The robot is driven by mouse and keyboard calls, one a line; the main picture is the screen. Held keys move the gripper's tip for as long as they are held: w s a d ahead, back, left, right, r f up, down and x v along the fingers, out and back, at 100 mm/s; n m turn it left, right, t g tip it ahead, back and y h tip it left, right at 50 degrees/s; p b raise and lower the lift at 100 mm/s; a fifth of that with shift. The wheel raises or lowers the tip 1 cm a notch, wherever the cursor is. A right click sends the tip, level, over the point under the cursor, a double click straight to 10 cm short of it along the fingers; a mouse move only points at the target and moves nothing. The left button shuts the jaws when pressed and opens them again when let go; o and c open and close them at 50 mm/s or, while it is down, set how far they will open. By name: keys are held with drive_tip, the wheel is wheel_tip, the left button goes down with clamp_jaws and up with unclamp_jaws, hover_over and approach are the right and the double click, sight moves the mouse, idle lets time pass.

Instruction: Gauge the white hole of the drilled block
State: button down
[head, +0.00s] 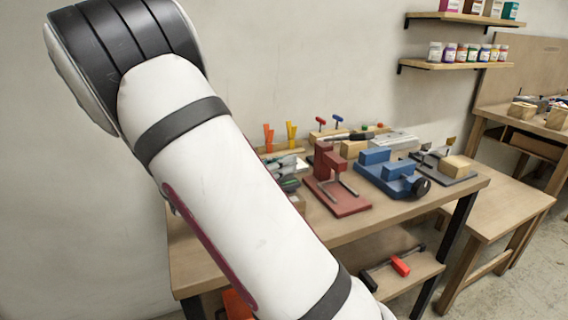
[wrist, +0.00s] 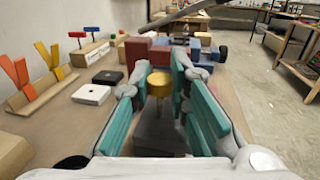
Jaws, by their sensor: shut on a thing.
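In the wrist view my gripper (wrist: 157,76) has its teal-padded fingers on either side of a gold round-topped piece (wrist: 160,84) and is shut on it. A short stem shows under the gold top. A dark grey block (wrist: 158,132) lies below and nearer, between the fingers; I cannot tell whether it touches the gold piece. I cannot surely pick out the drilled block or its white hole. A white square piece (wrist: 91,94) and a dark square piece (wrist: 107,77) lie on the table to the left.
A wooden stand with orange and yellow forks (wrist: 33,76) is at the left. Red (head: 335,180) and blue (head: 390,172) fixtures stand on the workbench (head: 455,192). Shelves with jars (head: 465,53) hang on the wall.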

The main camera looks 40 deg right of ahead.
drive_tip(key=shift+s+r+p, duration=0.1)
drive_tip(key=shift+r+p, duration=0.6)
drive_tip(key=shift+r, duration=0.25)
drive_tip(key=shift+f, duration=0.1)
drive_tip(key=c, duration=1.5)
unclamp_jaws()
drive_tip(key=a, duration=0.8)
drive_tip(key=w+a, duration=0.1)
drive_tip(key=a, duration=0.3)
